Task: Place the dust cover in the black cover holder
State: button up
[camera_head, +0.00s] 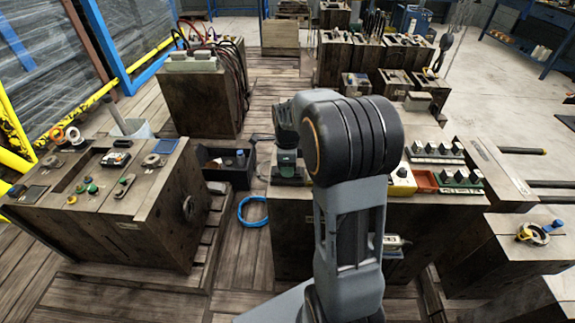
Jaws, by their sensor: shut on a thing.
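My gripper (288,172) points down at the end of my arm, over the left end of the middle block's top. It is shut on a small dark thing, which I take as the dust cover; its shape is mostly hidden by the gripper and wrist. I cannot make out for certain whether it touches the surface below. I cannot clearly pick out the black cover holder. An open black box (226,172) with a few small items in it stands left of the gripper, in the gap between two blocks.
The middle block (290,222) carries a yellow box (402,178), a red tray (425,181) and knobbed units right of my arm. The left block (160,215) carries small parts. A blue hose coil (253,211) lies on the floor between them. Cabled equipment (205,95) stands behind.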

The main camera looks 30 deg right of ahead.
jog(key=shift+f, duration=0.75)
dwell(1.0)
jog(key=o, duration=1)
jog(key=shift+o, duration=0.6)
jog(key=o, duration=0.3)
jog(key=shift+r, duration=0.1)
jog(key=shift+r+p, duration=2.95)
jog(key=shift+r, duration=0.75)
